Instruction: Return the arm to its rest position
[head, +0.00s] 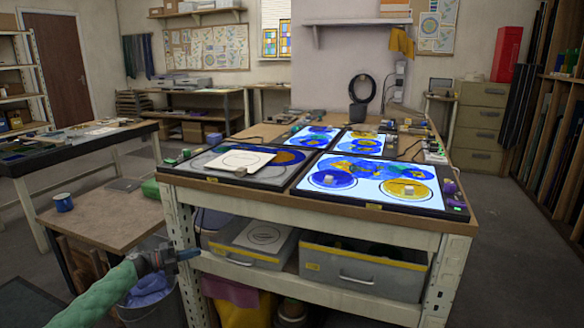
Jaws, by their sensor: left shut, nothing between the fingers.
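My left gripper (189,254) is at the lower left of the head view, at the end of my green-sleeved arm. It is shut and holds nothing. It is in front of the workbench's (188,208) left leg, below the bench top; I cannot tell whether there is a gap between them. My right gripper is not in view.
The bench carries lit glass panels (372,201) and a white square plate (240,160). Grey drawers (361,275) sit on its lower shelf. A low table with a blue mug (63,202) and a bucket (152,312) stand at left. Open floor (525,270) lies at right.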

